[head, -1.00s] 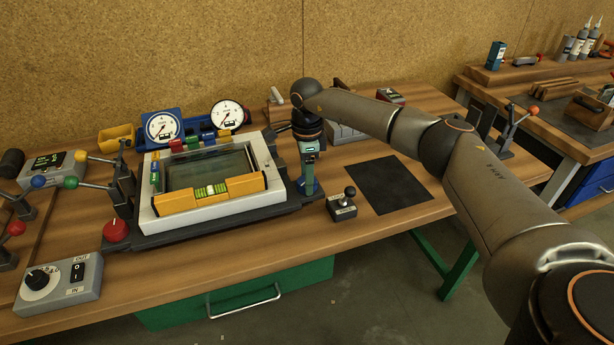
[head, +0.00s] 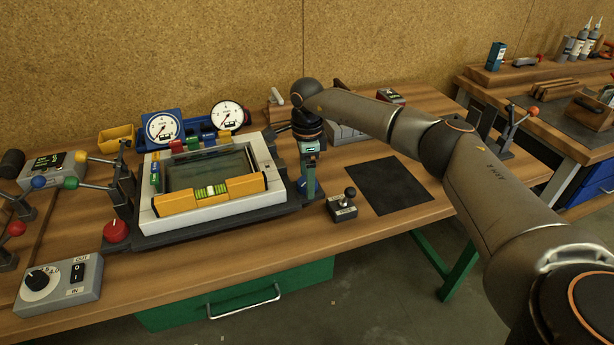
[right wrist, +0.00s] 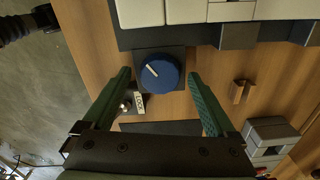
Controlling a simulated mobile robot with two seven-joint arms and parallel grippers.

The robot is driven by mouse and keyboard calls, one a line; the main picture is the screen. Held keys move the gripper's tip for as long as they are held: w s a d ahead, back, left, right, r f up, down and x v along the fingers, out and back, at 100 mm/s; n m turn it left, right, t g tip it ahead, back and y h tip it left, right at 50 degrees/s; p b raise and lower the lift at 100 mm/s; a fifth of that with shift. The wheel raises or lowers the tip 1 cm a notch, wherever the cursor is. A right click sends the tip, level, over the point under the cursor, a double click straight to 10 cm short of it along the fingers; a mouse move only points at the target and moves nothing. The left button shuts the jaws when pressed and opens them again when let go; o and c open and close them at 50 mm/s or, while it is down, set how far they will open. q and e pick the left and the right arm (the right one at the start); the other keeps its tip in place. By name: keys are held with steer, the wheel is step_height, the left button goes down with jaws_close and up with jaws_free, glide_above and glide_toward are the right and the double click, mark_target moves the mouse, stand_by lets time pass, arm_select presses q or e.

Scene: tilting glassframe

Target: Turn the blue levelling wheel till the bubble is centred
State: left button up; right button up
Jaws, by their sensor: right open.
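The blue levelling wheel (right wrist: 159,74), with a pale index line, shows in the right wrist view on a dark block beside the frame's corner. My open right gripper (right wrist: 160,80) points down, its green fingers on either side of the wheel with gaps showing. In the head view my right gripper (head: 309,185) stands at the frame's right side and mostly hides the wheel (head: 301,185). The pale glass frame (head: 150,218) carries a yellow spirit level (head: 180,199) along its front edge. Its green vial (head: 211,191) is too small to read the bubble exactly. My left gripper is out of view.
A small toggle-switch box (head: 343,206) stands right of the wheel, close to my right gripper. A dark mat (head: 390,185) lies beyond it. A red knob (head: 115,231), a dial box (head: 60,285) and levers stand left; two gauges (head: 227,116) stand behind the frame.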

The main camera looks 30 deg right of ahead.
step_height(320, 180, up, 12)
steer(key=shift+r+b, duration=0.25)
steer(key=shift+b, duration=0.15)
steer(key=shift+f, duration=0.1)
stand_by(0.4)
